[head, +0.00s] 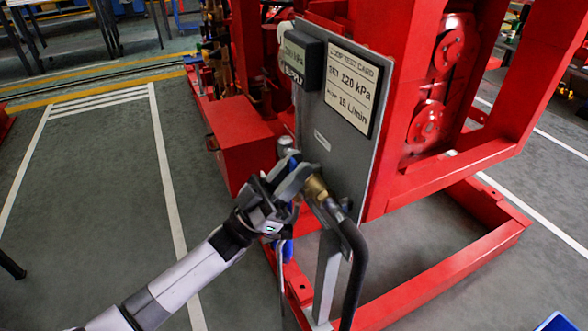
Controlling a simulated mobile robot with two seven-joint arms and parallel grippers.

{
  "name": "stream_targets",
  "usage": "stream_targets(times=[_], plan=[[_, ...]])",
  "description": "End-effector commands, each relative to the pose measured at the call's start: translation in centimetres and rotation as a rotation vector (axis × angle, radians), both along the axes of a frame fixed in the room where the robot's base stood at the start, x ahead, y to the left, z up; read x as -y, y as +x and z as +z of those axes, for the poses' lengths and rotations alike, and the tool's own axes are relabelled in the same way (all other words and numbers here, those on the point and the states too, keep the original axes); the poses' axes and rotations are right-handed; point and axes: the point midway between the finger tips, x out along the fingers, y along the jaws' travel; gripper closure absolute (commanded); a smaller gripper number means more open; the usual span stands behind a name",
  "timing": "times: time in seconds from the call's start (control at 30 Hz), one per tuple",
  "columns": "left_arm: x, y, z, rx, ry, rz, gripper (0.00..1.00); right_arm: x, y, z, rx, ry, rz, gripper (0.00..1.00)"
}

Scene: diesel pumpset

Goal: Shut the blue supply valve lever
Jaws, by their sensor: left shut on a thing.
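My left gripper (290,183) reaches in from the lower left and is shut at the valve on the panel's lower part. The blue supply valve lever (295,156) is mostly hidden by the fingers; only small blue bits show around them. Its exact angle cannot be told. A brass fitting (316,188) sits just right of the fingers, with a black hose (352,255) running down from it. Another blue part (284,250) shows below the gripper; what it belongs to is unclear. My right gripper is not in view.
The grey panel (318,142) carries a loop test card (353,90) reading 120 kPa and a dark display (300,60). A red box (238,135) stands behind the gripper. The red skid frame (440,285) lies right and below.

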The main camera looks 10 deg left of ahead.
Motion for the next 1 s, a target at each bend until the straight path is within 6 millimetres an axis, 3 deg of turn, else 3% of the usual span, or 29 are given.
stream_targets(times=[0.23,0.27,0.3,0.33,0.67,1.0], plan=[[-0.2,0.1,-0.1,-0.001,0.003,0.006,1.00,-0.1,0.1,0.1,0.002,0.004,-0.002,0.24],[-0.2,0.1,-0.1,-0.001,0.003,0.006,0.68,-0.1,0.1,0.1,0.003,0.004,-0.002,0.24],[-0.2,0.1,-0.1,-0.001,0.003,0.006,0.55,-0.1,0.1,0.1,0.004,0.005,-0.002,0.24],[-0.2,0.1,-0.1,-0.001,0.003,0.006,0.53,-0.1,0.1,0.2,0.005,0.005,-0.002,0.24],[-0.3,-0.1,-0.3,0.001,0.003,0.002,0.53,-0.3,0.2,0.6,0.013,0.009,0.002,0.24],[-3.3,-2.1,-4.0,-0.003,0.004,0.004,0.53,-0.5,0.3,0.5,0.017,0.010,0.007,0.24]])
